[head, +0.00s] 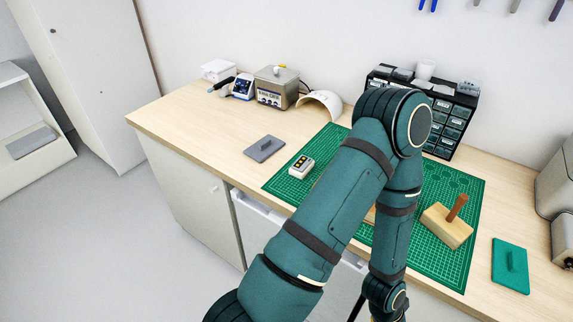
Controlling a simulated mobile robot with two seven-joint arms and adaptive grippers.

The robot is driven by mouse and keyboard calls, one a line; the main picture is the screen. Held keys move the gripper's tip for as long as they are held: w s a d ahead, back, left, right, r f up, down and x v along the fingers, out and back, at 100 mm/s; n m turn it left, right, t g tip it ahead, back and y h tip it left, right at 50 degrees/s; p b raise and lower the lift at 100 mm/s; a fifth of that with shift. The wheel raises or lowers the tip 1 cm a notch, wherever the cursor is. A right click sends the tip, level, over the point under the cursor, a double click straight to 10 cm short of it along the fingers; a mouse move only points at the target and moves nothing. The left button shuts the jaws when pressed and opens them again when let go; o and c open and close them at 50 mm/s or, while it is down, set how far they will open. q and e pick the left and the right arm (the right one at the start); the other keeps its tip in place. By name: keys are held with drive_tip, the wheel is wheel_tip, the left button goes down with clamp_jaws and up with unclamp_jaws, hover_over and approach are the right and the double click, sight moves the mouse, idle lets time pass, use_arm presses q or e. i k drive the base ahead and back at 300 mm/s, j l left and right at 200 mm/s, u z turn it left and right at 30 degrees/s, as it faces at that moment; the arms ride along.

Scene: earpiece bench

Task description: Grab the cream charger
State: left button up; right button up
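A small cream box with a dark strip on its top, which looks like the cream charger (302,166), lies on the left part of the green cutting mat (277,184). It is fully visible, and nothing touches it from above. One of my arms crosses the picture in front of the mat, to the right of the charger, and hides the mat's middle. Neither of my grippers shows in the head view.
A grey handled plate (264,149) lies left of the mat. A wooden block with a brown peg (446,226) is on the mat's right. A green handled plate (510,267) is farther right. A soldering station (276,88) and drawer cabinet (449,126) stand behind.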

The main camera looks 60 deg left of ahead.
sight(302, 167)
drive_tip(key=k+l+u, duration=0.1)
drive_tip(key=u, duration=1.75)
drive_tip(key=i+j, duration=0.15)
drive_tip(key=j, duration=0.25)
drive_tip(key=i+j+z, duration=0.1)
drive_tip(key=j, duration=0.3)
drive_tip(key=i+j, duration=0.15)
drive_tip(key=j, duration=0.25)
drive_tip(key=i+j, duration=0.15)
drive_tip(key=j, duration=0.25)
drive_tip(key=z, duration=0.05)
